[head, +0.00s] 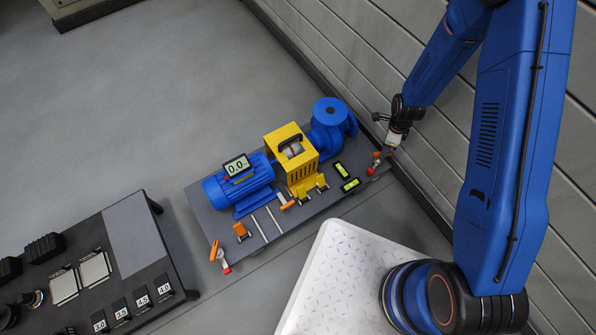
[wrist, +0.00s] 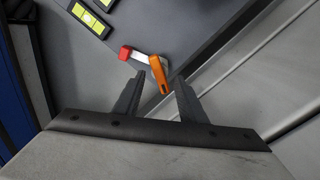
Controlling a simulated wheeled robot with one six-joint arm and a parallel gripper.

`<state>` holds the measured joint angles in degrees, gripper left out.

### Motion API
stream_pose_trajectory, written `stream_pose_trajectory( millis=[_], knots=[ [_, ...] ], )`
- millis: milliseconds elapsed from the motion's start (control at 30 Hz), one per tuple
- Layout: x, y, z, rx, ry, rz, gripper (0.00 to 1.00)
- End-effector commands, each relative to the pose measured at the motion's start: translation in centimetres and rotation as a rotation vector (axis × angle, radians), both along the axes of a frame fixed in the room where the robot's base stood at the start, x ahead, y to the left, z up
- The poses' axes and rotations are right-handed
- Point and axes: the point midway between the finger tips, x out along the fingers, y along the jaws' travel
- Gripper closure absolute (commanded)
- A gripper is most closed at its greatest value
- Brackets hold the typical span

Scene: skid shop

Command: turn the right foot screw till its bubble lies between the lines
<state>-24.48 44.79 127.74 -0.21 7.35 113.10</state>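The right foot screw (head: 373,164) is at the right corner of the dark skid plate (head: 325,208). It shows an orange arm and a white arm with a red end. In the wrist view, the screw (wrist: 159,72) has its orange arm pointing toward my gripper, near the gap between the fingertips. My gripper (wrist: 158,78) is open, with its two dark fingers apart; in the head view it (head: 390,149) is just above and beside the screw. Two yellow-green vials (head: 350,185) lie on the plate; one shows in the wrist view (wrist: 90,19).
A blue motor (head: 240,187), a yellow guard (head: 291,160) and a blue pump (head: 332,124) stand on the plate. A second foot screw (head: 223,264) is at its left corner. The grey wall (head: 400,55) is close behind my gripper. A dark bench (head: 115,270) is at lower left.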

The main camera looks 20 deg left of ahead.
Motion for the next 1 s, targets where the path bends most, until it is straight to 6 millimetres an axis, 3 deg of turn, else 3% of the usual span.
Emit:
stream_pose_trajectory(
  millis=[500, 1000],
  knots=[
    [0.0, 0.0, 3.9, 0.0, -0.001, 0.0, 0.62],
    [0.0, 0.0, 4.0, 0.0, 0.0, 0.0, 0.62]
  ],
)
